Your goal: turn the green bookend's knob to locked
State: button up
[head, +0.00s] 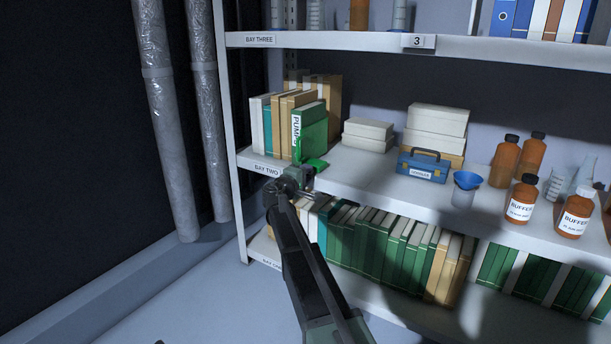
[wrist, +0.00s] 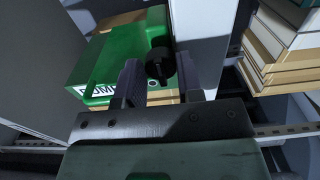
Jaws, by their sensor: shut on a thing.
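My gripper (head: 298,176) is at the bookend's front, and in the wrist view my gripper (wrist: 158,80) is shut on the knob. No lock marking is readable, so I cannot tell the knob's setting.
Tan, white and teal books (head: 276,118) stand left of the bookend. The shelf just right of the bookend is clear.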

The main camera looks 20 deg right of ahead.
dwell(0.3)
jog(key=o, duration=0.9)
jog(key=v, duration=1.1)
